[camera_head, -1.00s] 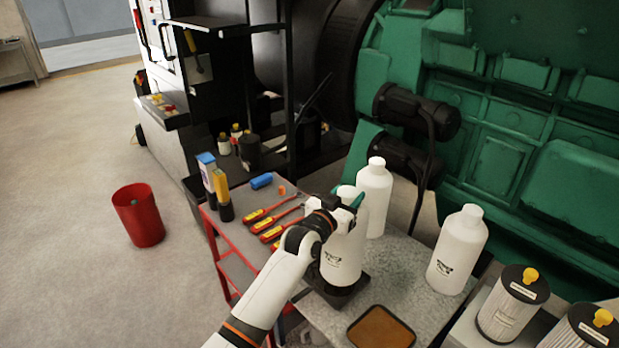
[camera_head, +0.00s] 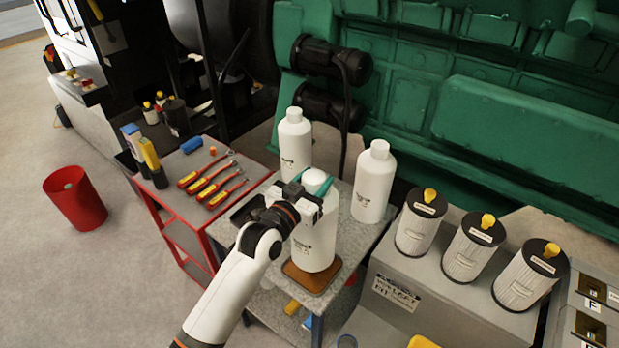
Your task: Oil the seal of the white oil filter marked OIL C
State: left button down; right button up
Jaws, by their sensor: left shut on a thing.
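My right gripper is not in view.
A black square tray (camera_head: 248,209) lies left of the pad, partly behind my arm. A red cart (camera_head: 168,212) holds screwdrivers and bottles. Pleated filters with yellow knobs (camera_head: 468,252) stand on a grey box at right. The green engine (camera_head: 520,120) is behind; a red bin (camera_head: 75,200) is at left.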

pick_arm(q)
jog(key=shift+f+b, duration=0.8)
notch_tip(320, 180, down, 2)
jog(key=shift+f+b, duration=0.1)
jog(key=shift+b, duration=0.85)
jog(key=shift+f+b, duration=0.55)
jog(key=shift+f, duration=0.05)
jog(key=shift+f+b, duration=0.4)
jog(key=shift+f, duration=0.35)
dwell(0.4)
